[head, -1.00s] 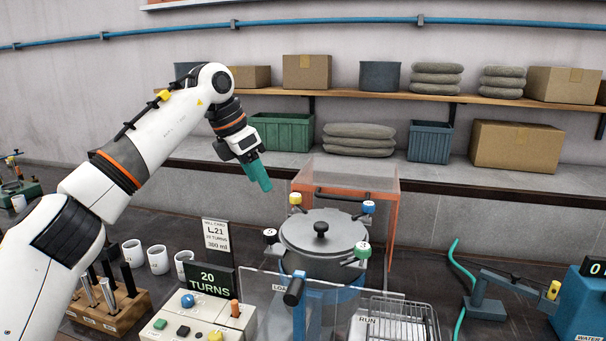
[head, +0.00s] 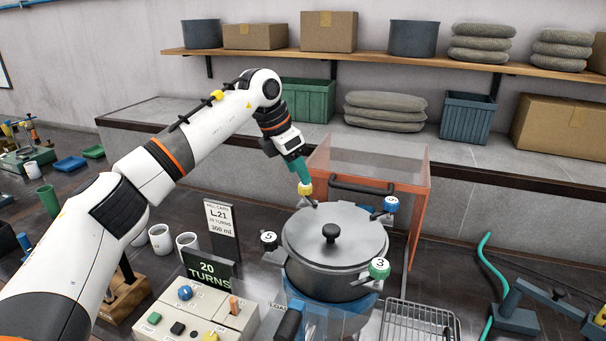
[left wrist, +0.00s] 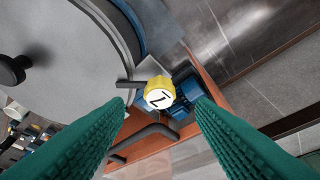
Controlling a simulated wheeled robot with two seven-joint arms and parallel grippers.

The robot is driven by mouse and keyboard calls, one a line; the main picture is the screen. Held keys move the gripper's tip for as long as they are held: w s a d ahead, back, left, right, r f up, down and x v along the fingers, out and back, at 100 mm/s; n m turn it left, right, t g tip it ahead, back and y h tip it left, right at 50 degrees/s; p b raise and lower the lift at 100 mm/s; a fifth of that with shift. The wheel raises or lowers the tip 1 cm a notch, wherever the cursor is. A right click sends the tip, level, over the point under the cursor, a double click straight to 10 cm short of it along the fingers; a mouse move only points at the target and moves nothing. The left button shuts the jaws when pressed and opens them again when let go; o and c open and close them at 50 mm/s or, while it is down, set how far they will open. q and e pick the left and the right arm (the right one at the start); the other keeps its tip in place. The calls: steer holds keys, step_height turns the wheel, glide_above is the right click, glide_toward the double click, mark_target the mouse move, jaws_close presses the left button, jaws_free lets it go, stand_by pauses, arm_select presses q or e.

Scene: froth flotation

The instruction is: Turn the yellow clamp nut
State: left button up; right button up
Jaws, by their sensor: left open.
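The yellow clamp nut (head: 306,188) sits at the back left of the grey lidded pot's (head: 335,238) rim. In the left wrist view the nut (left wrist: 159,93) shows a white top with a black mark, between the two green finger pads. My left gripper (head: 302,172) is open and points down at the nut from above. The fingertips flank the nut with a gap on each side in the left wrist view; whether they touch it in depth I cannot tell. My right gripper is not in view.
Blue (head: 391,204), green (head: 379,268) and black (head: 269,241) clamp nuts stand around the rim. An orange-edged clear guard (head: 420,215) stands behind the pot. A control box (head: 205,315), a "20 TURNS" sign (head: 209,270) and a wire rack (head: 425,322) are nearby.

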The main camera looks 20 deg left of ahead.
mark_target(309, 193)
arm_select(q)
steer(key=x, duration=0.2)
steer(key=shift+w+d+f+p, duration=0.15)
steer(key=shift+w+f+p, duration=0.05)
steer(key=shift+f+p, duration=0.1)
steer(key=shift+d+f, duration=0.2)
steer(key=shift+f, duration=0.35)
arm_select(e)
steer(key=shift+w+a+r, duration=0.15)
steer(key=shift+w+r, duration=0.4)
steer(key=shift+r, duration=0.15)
arm_select(q)
steer(key=shift+w, duration=0.1)
steer(key=shift+c, duration=0.8)
steer(key=c, duration=0.8)
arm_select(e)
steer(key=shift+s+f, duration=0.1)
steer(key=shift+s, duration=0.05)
